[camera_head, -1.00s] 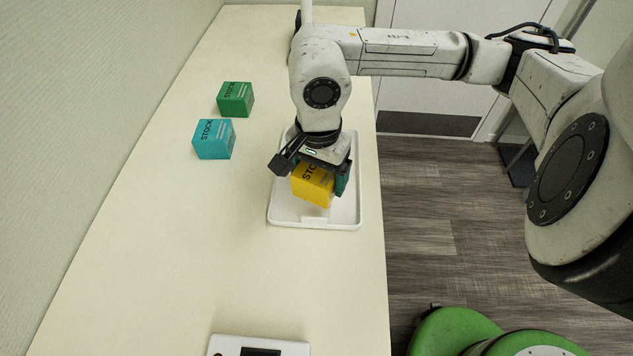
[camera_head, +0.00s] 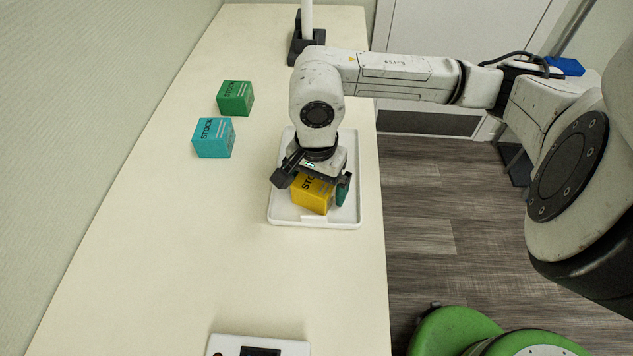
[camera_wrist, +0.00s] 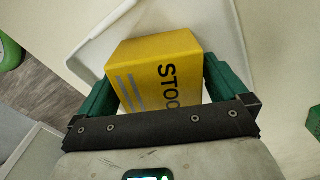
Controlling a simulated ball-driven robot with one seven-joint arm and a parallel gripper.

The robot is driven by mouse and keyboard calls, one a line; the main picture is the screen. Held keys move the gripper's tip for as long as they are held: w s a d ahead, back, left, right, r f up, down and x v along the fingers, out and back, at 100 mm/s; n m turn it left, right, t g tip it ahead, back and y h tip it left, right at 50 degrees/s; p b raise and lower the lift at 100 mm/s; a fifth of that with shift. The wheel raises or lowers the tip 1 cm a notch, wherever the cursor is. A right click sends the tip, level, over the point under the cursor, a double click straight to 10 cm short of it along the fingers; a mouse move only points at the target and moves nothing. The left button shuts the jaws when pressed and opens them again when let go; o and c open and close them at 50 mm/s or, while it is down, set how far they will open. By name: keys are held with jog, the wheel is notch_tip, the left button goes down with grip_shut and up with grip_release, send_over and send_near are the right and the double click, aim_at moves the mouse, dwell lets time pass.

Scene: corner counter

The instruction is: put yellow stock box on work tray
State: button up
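The yellow stock box (camera_head: 312,195) is low over the white work tray (camera_head: 290,218), within its rim, and appears to rest on the tray floor. My gripper (camera_head: 314,184) is above it, pointing down, with its green fingers on either side of the box. In the wrist view the yellow box (camera_wrist: 155,65) sits between both fingers, which appear to press on its sides, and the tray (camera_wrist: 85,45) shows beyond it. My gripper (camera_wrist: 165,90) hides part of the box top.
A cyan stock box (camera_head: 212,138) and a green stock box (camera_head: 235,98) stand on the counter left of the tray. A dark stand with a white post (camera_head: 306,40) is at the back. A white device (camera_head: 258,346) lies at the front. The counter between is clear.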

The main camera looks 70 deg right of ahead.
jog(key=shift+r, duration=0.1)
jog(key=shift+r+p, duration=0.2)
jog(key=shift+p, duration=0.2)
notch_tip(320, 180, up, 12)
jog(key=shift+f, duration=0.15)
